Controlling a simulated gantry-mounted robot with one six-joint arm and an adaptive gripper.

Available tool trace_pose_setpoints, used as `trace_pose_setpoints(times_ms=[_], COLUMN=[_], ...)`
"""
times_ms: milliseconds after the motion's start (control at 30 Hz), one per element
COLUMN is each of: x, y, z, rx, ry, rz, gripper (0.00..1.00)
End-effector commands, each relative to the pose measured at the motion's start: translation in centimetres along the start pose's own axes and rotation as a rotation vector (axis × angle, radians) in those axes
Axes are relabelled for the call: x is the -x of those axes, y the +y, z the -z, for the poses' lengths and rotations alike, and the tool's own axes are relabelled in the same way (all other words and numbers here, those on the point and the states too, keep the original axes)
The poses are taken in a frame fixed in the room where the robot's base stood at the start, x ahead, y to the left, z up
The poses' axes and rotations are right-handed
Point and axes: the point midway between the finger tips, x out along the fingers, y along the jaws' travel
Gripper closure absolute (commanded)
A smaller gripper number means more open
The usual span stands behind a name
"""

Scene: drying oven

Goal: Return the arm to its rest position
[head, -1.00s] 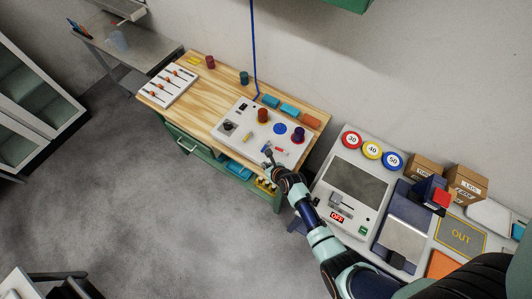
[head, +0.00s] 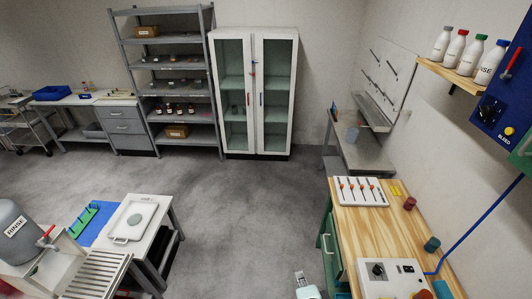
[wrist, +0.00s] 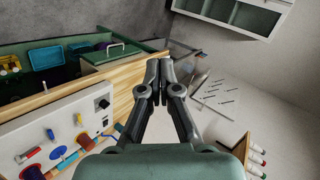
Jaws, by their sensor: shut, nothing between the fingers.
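My gripper (wrist: 158,82) shows in the wrist view, with its two dark fingers together and nothing between them. It is in the air, apart from the wooden workbench (wrist: 121,96) and the white control panel (wrist: 60,125) behind it. In the head view a small pale piece (head: 306,288) at the bottom edge looks like part of my arm; the fingers do not show there.
In the head view the workbench (head: 375,235) at right bears the control panel (head: 390,272) and a white rack (head: 359,191). A shelf of bottles (head: 465,78) hangs above. A glass-door cabinet (head: 253,95) stands at the back. The floor (head: 235,200) between is clear.

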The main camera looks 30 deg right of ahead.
Motion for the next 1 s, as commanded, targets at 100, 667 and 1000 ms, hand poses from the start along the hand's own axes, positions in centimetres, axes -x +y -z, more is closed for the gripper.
trace_pose_setpoints(times_ms=[100,667,1000], x=[5.2,18.9,17.6], y=[-6.2,-11.8,-11.1], z=[-7.9,-19.5,-19.0], rx=[0.553,1.585,1.591], ry=[-0.085,-0.100,-0.102], rz=[0.100,0.383,0.359], gripper=[1.00,0.77,0.61])
